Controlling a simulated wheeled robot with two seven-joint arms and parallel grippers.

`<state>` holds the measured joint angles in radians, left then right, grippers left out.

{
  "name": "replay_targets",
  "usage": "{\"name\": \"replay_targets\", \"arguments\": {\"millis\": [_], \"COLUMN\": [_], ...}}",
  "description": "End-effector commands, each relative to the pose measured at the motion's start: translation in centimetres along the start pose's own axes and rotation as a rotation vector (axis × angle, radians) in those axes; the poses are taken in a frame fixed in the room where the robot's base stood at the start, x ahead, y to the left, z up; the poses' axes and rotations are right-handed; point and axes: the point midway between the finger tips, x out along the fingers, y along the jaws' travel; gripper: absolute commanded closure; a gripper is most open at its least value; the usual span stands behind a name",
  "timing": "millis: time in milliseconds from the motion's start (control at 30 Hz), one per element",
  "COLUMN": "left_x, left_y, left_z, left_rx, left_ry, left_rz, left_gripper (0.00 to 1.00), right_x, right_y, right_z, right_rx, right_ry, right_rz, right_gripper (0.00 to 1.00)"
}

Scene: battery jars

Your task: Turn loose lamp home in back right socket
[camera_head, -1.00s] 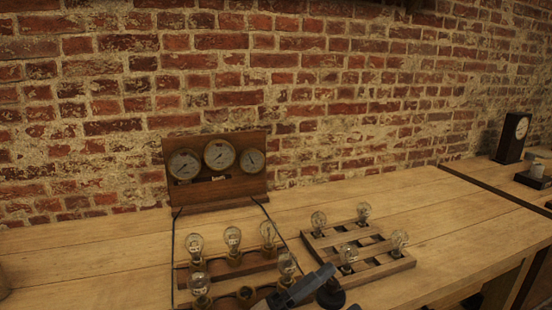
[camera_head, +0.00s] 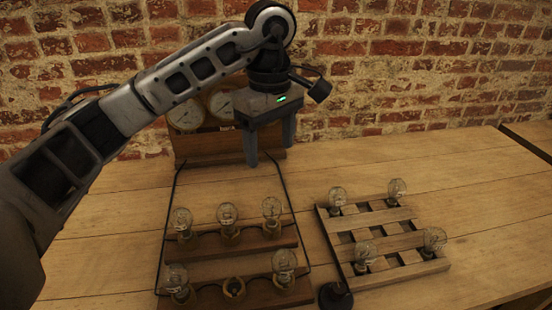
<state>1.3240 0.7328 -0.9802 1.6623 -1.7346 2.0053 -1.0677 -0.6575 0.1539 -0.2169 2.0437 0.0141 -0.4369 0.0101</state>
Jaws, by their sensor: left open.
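The back wooden socket strip (camera_head: 205,252) holds three glass lamps in a row. The back right lamp (camera_head: 271,210) stands about upright in its socket; I cannot tell how far it is screwed in. My left gripper (camera_head: 268,152) hangs fingers down, open and empty, above and behind that lamp and apart from it. The front strip (camera_head: 207,299) has a left lamp (camera_head: 176,279), an empty middle socket (camera_head: 234,289) and a right lamp (camera_head: 284,265). My right gripper is not in view.
A slatted wooden rack (camera_head: 375,219) with several lamps stands to the right. A dark round object (camera_head: 335,297) sits at the front. A gauge board (camera_head: 194,148) stands behind, partly hidden by my left arm. The table right of the rack is clear.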

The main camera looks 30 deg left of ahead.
Motion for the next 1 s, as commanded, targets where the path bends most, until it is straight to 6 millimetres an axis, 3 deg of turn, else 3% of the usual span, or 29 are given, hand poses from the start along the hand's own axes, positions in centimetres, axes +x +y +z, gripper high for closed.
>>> {"name": "replay_targets", "arguments": {"millis": [700, 1000], "left_x": [12.9, 15.4], "left_y": [-0.1, 0.0], "left_z": [0.2, 0.2], "left_rx": [0.001, 0.0], "left_ry": [-0.005, -0.005], "left_rz": [-0.004, -0.001], "left_gripper": [0.33, 0.33], "right_x": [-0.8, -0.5], "right_y": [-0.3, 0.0], "right_z": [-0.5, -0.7], "right_rx": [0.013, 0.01], "right_ry": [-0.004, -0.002], "right_rz": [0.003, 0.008], "right_gripper": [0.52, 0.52]}}
